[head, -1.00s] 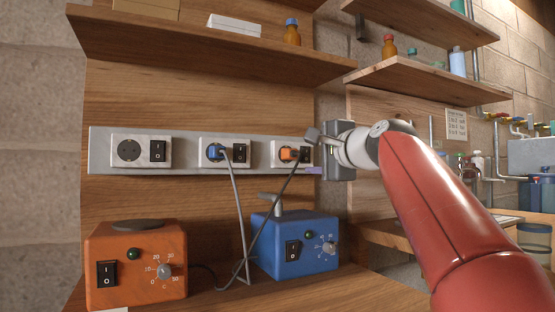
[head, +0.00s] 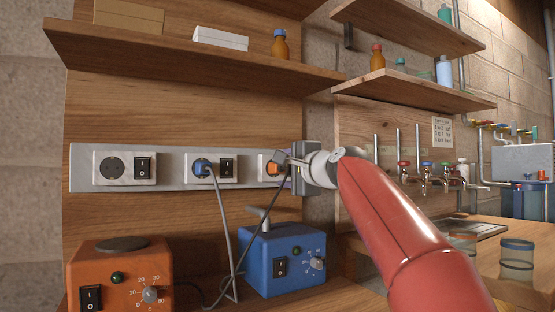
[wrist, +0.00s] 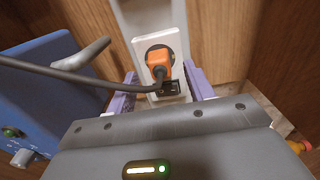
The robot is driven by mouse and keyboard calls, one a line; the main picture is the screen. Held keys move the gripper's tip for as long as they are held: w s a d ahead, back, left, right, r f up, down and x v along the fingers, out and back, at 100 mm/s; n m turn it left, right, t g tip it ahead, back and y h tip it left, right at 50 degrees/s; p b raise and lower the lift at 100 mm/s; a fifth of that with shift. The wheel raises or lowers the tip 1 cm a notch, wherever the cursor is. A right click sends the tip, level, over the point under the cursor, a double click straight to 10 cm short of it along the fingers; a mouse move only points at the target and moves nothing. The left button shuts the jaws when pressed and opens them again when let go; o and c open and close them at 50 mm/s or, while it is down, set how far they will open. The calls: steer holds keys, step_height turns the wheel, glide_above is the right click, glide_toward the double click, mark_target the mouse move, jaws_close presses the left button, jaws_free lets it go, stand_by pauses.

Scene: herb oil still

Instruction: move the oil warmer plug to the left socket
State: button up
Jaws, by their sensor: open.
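A grey rail (head: 174,180) on the wooden panel bears three sockets with switches. The left socket (head: 112,168) is empty. A blue plug (head: 200,167) with a grey cable is in the middle socket. An orange plug (head: 273,169) with a black cable is in the right socket (wrist: 174,42); the orange plug also shows in the wrist view (wrist: 157,60). The black cable runs down toward the orange heater box (head: 121,279). My gripper (wrist: 163,78) is open at the right socket, its purple fingers on either side of the orange plug, not closed on it.
A blue heater box (head: 285,259) stands below the right socket, with a grey rod rising from it. The black and grey cables cross below the rail. A wooden shelf (head: 190,57) with a bottle and boxes overhangs the rail. The panel around the left socket is clear.

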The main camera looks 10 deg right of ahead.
mark_target(280, 168)
steer(key=shift+p+x, duration=0.75)
steer(key=shift+x, duration=0.7)
jaws_close()
stand_by(0.3)
steer(key=shift+s, duration=0.1)
steer(key=shift+b+v, duration=1.95)
steer(key=shift+v, duration=0.95)
